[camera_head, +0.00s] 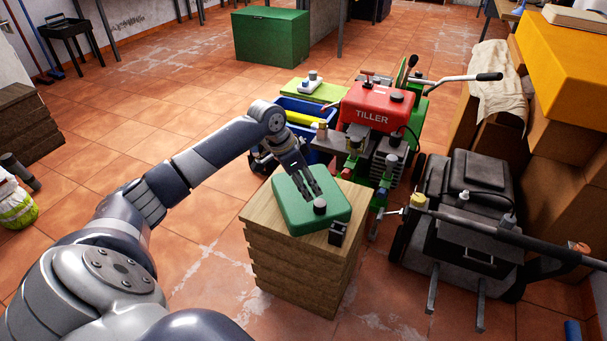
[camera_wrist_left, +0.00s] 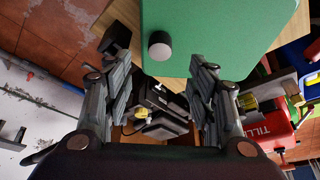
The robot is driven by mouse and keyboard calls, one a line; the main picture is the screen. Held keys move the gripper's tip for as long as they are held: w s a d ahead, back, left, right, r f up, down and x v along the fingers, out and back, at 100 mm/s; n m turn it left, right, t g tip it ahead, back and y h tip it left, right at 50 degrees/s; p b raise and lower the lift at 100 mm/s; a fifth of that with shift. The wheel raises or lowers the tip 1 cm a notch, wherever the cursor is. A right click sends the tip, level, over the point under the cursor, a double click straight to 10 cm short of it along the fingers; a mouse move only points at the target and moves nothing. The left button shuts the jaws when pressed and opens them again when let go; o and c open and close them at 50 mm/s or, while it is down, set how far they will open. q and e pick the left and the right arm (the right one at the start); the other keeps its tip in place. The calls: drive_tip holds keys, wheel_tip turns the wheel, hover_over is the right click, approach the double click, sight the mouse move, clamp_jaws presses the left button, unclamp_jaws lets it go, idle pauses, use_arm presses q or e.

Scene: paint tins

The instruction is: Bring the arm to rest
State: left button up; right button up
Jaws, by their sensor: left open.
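My left arm reaches in from the left in the head view. Its gripper (camera_head: 307,193) points down over a green can (camera_head: 289,207) with a black knob or cap, on a wooden block stand (camera_head: 300,263). In the left wrist view the gripper (camera_wrist_left: 165,70) has its fingers spread wide with nothing held between them. The green can (camera_wrist_left: 215,30) fills the top of that view, with its black cap beyond the fingertips. I cannot tell whether the fingers touch the can. My right gripper is not in view.
A small black object (camera_head: 337,233) sits on the stand's front right corner. A red tiller (camera_head: 378,108) stands behind, and a black machine (camera_head: 470,220) is at the right. A green box (camera_head: 270,37) is at the back.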

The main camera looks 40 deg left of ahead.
use_arm(q)
drive_tip(key=shift+v, duration=1.1)
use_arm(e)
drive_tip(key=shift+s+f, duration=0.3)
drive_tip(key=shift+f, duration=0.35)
